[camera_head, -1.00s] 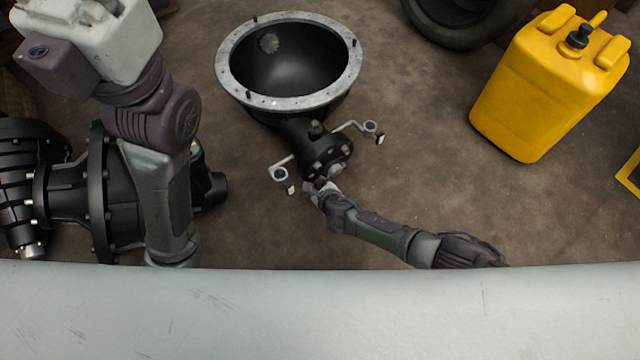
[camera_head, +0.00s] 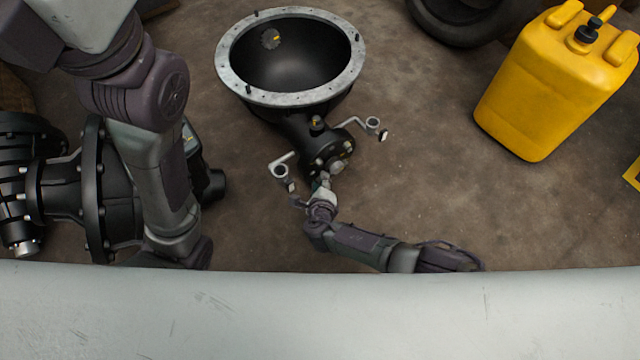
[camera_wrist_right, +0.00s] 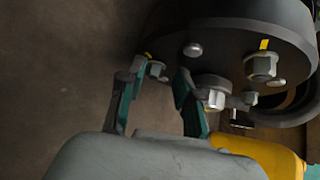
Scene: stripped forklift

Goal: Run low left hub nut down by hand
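The black hub (camera_head: 328,152) is the round flange at the low end of the axle housing in the head view. In the right wrist view its dark face (camera_wrist_right: 225,38) carries a nut with a yellow mark (camera_wrist_right: 262,64) and other bolt heads. My right gripper (camera_head: 325,180) is at the hub's lower edge. In the wrist view its two teal fingers (camera_wrist_right: 160,84) stand apart, with floor visible between them. A small nut (camera_wrist_right: 154,68) sits beside the left fingertip; contact is unclear. A bright bolt (camera_wrist_right: 214,98) is beside the right finger. My left gripper is not visible.
The housing's wide bowl (camera_head: 290,60) lies behind the hub. Bent brackets with rings (camera_head: 281,170) stick out on both sides. Black gear casings (camera_head: 95,190) lie at left. A yellow canister (camera_head: 553,85) stands at right, near a tyre (camera_head: 460,22). The floor between hub and canister is bare.

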